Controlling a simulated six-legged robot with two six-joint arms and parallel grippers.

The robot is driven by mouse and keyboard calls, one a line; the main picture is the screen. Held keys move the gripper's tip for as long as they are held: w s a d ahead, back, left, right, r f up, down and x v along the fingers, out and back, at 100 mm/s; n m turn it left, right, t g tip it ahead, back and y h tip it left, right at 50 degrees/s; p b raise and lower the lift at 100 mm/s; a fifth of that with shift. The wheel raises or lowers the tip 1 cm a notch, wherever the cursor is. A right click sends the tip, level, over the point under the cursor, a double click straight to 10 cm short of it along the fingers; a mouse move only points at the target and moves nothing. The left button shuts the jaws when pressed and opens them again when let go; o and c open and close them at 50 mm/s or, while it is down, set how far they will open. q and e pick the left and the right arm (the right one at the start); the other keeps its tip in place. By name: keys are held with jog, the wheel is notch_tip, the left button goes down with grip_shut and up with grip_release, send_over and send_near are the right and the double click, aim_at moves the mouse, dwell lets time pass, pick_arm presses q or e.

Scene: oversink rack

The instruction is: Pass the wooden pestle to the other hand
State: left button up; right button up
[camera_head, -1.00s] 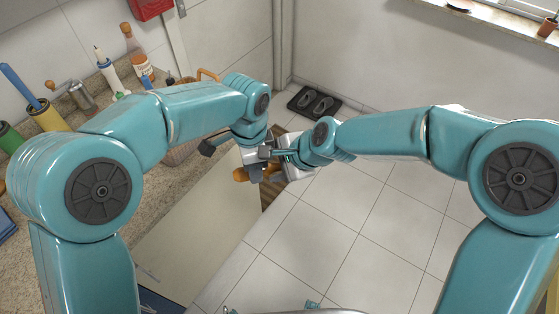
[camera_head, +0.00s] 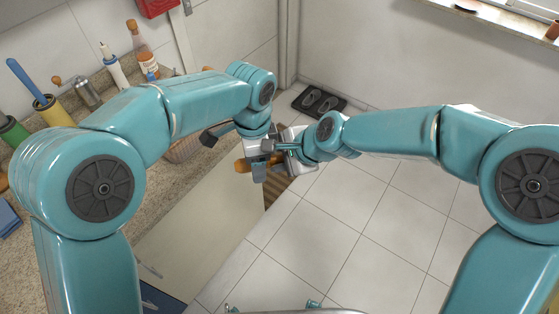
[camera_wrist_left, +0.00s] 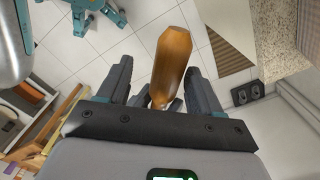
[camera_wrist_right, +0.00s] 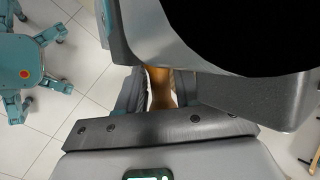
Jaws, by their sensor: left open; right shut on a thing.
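The wooden pestle (camera_head: 243,165) is orange-brown and shows between my two grippers in the head view, its rounded end sticking out to the left. In the left wrist view the pestle (camera_wrist_left: 172,62) stands between the spread fingers of my left gripper (camera_wrist_left: 160,85), which is open around it. In the right wrist view a part of the pestle (camera_wrist_right: 160,88) shows between the fingers of my right gripper (camera_wrist_right: 158,92), which is shut on it. My right gripper (camera_head: 272,158) comes in from the right in the head view. The left gripper hides part of the pestle.
A counter (camera_head: 160,215) with bottles, a yellow pot (camera_head: 52,112) and a basket (camera_head: 187,148) lies at the left. The tiled floor (camera_head: 370,210) at the right is clear.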

aim_at(235, 163)
pick_arm(q)
jog(key=r, duration=0.6)
jog(key=shift+d+r, duration=0.15)
jog(key=shift+d, duration=0.15)
jog(key=a+f+h, duration=0.1)
jog(key=f, duration=0.2)
jog(key=a+f+h, duration=0.1)
jog(key=a+f, duration=0.1)
jog(key=f, duration=0.1)
jog(key=a+f+n, duration=0.1)
jog(key=f, duration=0.2)
jog(key=shift+a+h, duration=0.4)
jog(key=s+a+f+n+h, duration=0.15)
jog(key=s+f+n, duration=0.25)
jog(key=f, duration=0.5)
jog(key=s+a+f+n, duration=0.3)
jog(key=s+f+n, duration=0.1)
jog(key=f, duration=0.5)
jog(key=s+f+n, duration=0.6)
jog(key=s+n, duration=0.2)
jog(key=s, duration=0.4)
jog(key=shift+a+f+n+t, duration=0.2)
jog(key=shift+f+n+t, duration=0.1)
jog(key=shift+f+n, duration=0.1)
